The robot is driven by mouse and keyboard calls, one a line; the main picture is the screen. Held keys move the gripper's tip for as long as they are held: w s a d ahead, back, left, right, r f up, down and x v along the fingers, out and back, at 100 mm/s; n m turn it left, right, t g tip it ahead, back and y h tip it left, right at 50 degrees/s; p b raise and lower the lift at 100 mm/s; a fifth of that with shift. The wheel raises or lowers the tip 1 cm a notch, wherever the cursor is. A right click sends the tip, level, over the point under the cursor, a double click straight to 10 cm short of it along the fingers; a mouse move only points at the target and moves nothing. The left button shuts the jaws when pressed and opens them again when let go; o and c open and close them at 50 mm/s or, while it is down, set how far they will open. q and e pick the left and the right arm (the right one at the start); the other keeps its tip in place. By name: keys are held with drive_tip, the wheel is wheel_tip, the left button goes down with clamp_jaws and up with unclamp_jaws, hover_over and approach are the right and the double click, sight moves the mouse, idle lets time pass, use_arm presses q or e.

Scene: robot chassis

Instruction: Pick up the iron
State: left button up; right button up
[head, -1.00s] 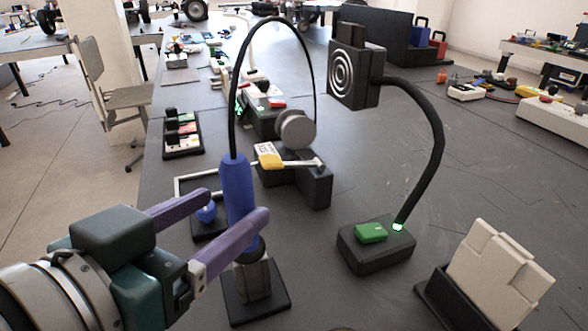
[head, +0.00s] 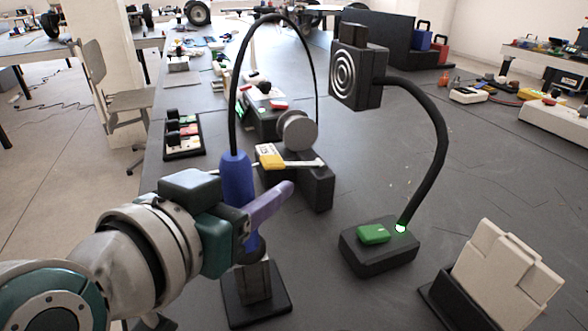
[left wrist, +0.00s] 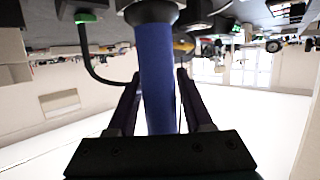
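The iron (head: 236,172) has a blue handle and stands upright in its black stand (head: 256,290), with a black cable looping up from its top in the head view. My left gripper (head: 262,200) is at the handle, with one finger showing on its near right side; the other finger is hidden. In the left wrist view, the blue handle (left wrist: 156,85) runs between the two dark fingers of the gripper (left wrist: 158,75). The fingers are apart on either side of it, with a narrow gap at the right one. My right gripper is not in view.
A solder spool (head: 298,130) on a black holder stands just behind the iron. A black fume extractor (head: 375,248) with a curved arm stands to the right. A cream block (head: 505,275) in a black holder is at front right. The table's right middle is clear.

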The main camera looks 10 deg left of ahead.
use_arm(q)
clamp_jaws()
idle(0.3)
wheel_tip(320, 180, up, 20)
drive_tip(key=p, duration=0.7)
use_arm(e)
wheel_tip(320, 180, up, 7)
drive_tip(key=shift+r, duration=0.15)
